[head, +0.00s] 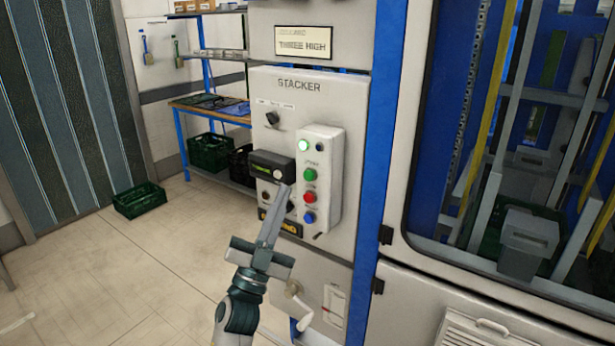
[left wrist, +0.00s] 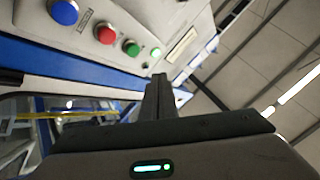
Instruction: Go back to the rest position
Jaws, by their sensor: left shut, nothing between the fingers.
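My left gripper (head: 278,202) is shut and empty in the head view. It is raised in front of the lower part of the stacker control panel (head: 345,90), and its fingertips overlap the area left of the button box (head: 320,180) in the picture. Whether the tips touch the panel I cannot tell. In the left wrist view the closed fingers (left wrist: 160,84) point toward the panel, with blue (left wrist: 64,12), red (left wrist: 106,34) and green (left wrist: 131,48) buttons and a lit lamp (left wrist: 155,52) at the upper left. My right gripper is in neither view.
A machine enclosure with a glass door (head: 510,130) stands at the right. Blue-framed shelves (head: 183,145) stand behind at the left. A green crate (head: 139,200) sits on the floor near a striped curtain (head: 65,110). The floor (head: 130,270) at the lower left is clear.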

